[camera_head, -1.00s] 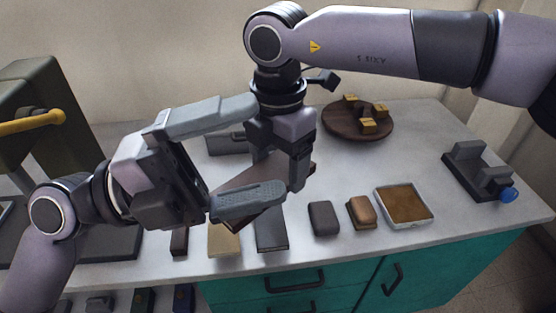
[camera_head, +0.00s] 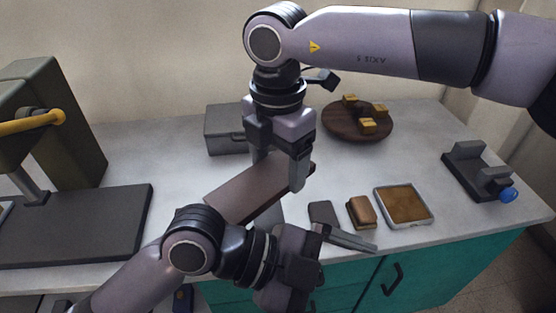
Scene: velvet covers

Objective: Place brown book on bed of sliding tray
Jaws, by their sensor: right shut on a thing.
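The brown book (camera_head: 235,193) is held tilted above the counter, its right end between the fingers of my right gripper (camera_head: 279,170), which is shut on it. A wide dark flat bed (camera_head: 90,228), which looks like the sliding tray, lies at the left below the olive machine with a yellow bar. It is empty where visible, and the book is to its right, apart from it. My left gripper (camera_head: 345,238) is low at the front centre, below and right of the book. One finger shows clearly; its opening cannot be told.
A grey box (camera_head: 225,130) stands behind the book. A round wooden board (camera_head: 345,123) with yellow blocks is at the back. A dark block (camera_head: 322,212), a brown brush-like block (camera_head: 361,212), a brown-filled tray (camera_head: 404,204) and a dark fixture (camera_head: 478,170) occupy the right. My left arm hides the front counter.

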